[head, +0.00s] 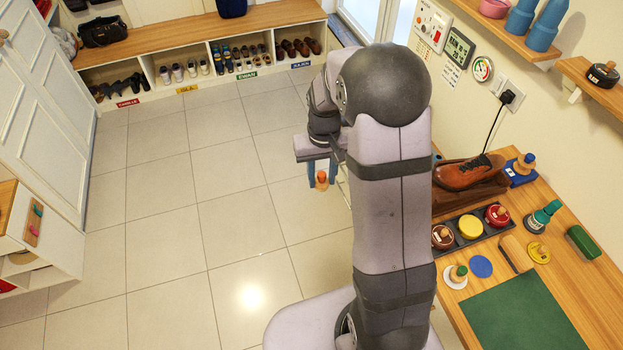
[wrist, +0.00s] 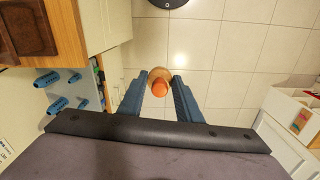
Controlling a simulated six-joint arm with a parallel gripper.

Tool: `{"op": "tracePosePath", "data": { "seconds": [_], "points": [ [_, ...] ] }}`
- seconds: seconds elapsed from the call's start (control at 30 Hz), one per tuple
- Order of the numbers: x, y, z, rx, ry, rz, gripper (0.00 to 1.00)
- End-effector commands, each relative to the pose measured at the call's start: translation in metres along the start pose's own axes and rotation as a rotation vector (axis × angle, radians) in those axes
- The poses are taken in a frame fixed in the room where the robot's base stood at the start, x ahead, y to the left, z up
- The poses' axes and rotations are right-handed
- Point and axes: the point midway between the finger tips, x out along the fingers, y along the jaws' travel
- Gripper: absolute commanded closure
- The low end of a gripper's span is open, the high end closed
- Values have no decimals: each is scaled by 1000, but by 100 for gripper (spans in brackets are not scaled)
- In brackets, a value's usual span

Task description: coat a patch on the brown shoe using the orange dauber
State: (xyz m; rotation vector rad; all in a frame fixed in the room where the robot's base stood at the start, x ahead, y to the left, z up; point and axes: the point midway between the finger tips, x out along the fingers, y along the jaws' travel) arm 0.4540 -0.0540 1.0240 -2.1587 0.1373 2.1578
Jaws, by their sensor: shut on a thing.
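My gripper (head: 322,174) hangs over the open floor to the left of the workbench. Its blue fingers are shut on the orange dauber (head: 321,182). In the wrist view the dauber (wrist: 160,84) sits between the two fingertips, its orange end and a pale wooden part showing. The brown shoe (head: 468,172) rests on a dark wooden stand (head: 450,200) on the workbench, well to the right of my gripper. My arm hides part of the bench's left edge.
The bench holds a dark tray (head: 456,239) with brown, yellow and red tins, a green mat (head: 522,312), a green bottle (head: 543,216), a green block (head: 583,242) and other daubers on coloured rests. Wall shelves (head: 592,85) overhang the bench. Shoe cubbies (head: 200,65) stand far back; the tiled floor is clear.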

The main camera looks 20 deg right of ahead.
Motion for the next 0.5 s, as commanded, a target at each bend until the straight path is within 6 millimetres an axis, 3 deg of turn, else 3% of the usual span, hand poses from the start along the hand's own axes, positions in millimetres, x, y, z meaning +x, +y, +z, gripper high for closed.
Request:
{"op": "tracePosePath", "data": {
  "seconds": [0.23, 0.5],
  "points": [
    [-33, 99, -35, 205, 1, 0, 86],
    [-62, 215, -39, 416, 0, 1, 86]
  ]
}}
